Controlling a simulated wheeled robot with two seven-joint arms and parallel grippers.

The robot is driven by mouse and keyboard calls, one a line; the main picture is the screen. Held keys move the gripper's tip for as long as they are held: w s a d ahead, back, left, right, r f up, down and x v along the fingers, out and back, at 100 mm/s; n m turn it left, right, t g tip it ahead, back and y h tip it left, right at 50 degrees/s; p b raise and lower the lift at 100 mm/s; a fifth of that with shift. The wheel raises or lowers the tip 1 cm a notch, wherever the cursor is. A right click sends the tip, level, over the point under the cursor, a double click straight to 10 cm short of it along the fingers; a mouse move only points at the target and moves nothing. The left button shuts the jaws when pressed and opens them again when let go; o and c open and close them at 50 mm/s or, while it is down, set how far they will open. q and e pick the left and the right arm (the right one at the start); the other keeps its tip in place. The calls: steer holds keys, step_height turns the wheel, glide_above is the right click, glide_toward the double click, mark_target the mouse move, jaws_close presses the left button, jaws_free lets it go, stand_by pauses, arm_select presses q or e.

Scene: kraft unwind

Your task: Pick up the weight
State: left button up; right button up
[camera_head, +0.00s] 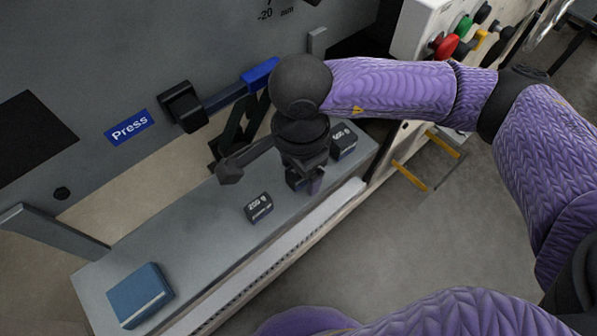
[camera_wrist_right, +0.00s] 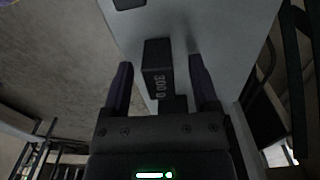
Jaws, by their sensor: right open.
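A dark block-shaped weight (camera_wrist_right: 157,70) marked 300 stands between the fingers of my right gripper (camera_wrist_right: 160,84) in the wrist view. The gripper is open, with a finger on either side of the weight and a visible gap at each side. In the head view my right gripper (camera_head: 306,182) points down over the grey shelf and mostly hides that weight (camera_head: 295,180). A second dark weight (camera_head: 259,207), seemingly marked 200 g, sits to its lower left. A third dark weight (camera_head: 343,141) sits to its upper right. My left gripper is not in view.
The weights stand on a narrow grey shelf (camera_head: 205,240) along a grey machine panel. A blue box (camera_head: 140,294) lies at its near left end. A blue-handled lever (camera_head: 260,74) and black block (camera_head: 183,106) are behind. Yellow bars (camera_head: 410,175) are at right.

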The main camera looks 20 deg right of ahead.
steer(key=shift+r, duration=0.1)
jaws_close()
steer(key=shift+r, duration=0.1)
